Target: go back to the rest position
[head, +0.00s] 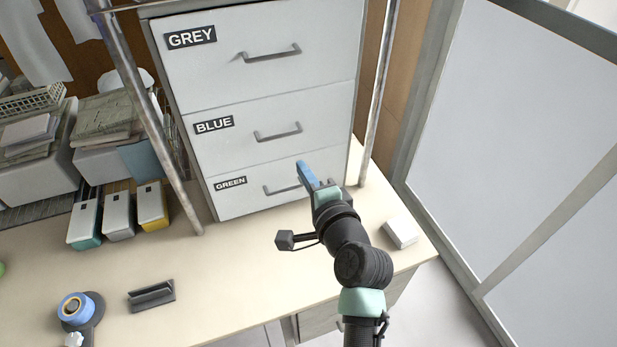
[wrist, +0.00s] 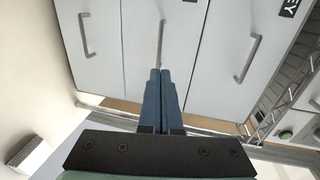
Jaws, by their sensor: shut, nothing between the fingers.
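My gripper (head: 303,168) is in front of the lower right part of the drawer cabinet, over the pale worktop. Its two blue fingers lie together and hold nothing, as the wrist view (wrist: 160,72) also shows. The GREY drawer (head: 300,80), BLUE drawer (head: 305,110) and GREEN drawer (head: 250,195) look shut. In the head view my fingers overlap the GREEN drawer by its handle (head: 280,190). In the wrist view the fingertips overlap the lower end of the middle handle (wrist: 162,40); I cannot tell whether they touch it.
A small white block (head: 400,232) lies right of my arm on the worktop (head: 240,270). Metal posts (head: 150,110) flank the cabinet. Several small bins (head: 118,215), a dark holder (head: 151,296) and a blue tape roll (head: 76,308) stand left. The worktop's front middle is clear.

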